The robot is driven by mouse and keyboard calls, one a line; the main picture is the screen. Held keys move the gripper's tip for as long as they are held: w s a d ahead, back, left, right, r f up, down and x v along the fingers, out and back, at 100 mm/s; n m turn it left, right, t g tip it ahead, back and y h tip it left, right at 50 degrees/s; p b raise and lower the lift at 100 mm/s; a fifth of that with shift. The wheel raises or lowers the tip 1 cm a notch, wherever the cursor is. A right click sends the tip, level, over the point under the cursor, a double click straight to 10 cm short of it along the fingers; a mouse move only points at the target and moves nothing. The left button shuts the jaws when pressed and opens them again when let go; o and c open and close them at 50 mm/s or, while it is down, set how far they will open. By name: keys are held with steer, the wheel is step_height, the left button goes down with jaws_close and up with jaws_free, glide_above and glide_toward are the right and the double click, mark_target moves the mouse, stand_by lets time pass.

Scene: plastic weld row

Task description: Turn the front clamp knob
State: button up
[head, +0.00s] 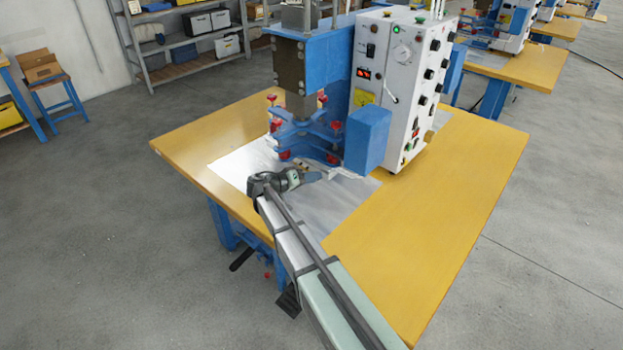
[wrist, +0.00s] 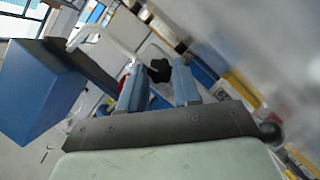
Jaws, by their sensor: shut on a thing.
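The blue welding machine (head: 318,62) stands on the yellow-topped table, with a blue clamp fixture (head: 305,135) carrying several red knobs under its head. My gripper (head: 314,177) is low over the metal sheet, in front of the fixture. In the wrist view, my gripper (wrist: 158,82) has its two blue fingers on either side of a black lobed knob (wrist: 160,71), and is shut on it. A red part shows beside the left finger. In the head view the black knob is too small or hidden to make out, so its turn angle cannot be told.
A white control box (head: 402,75) with black knobs stands right of the fixture, and a blue block (head: 367,138) stands close behind my gripper. The yellow table top (head: 440,220) is clear on the right. The grey metal sheet (head: 345,205) lies under my gripper.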

steer(key=n+h, duration=0.1)
steer(key=n, duration=0.2)
steer(key=shift+w+a+f, duration=0.1)
steer(key=shift+f, duration=0.05)
steer(key=shift+f+n+h, duration=0.15)
steer(key=shift+n+h, duration=0.95)
steer(key=shift+n, duration=0.8)
steer(key=o, duration=1)
steer(key=shift+o, duration=0.2)
steer(key=v, duration=1.4)
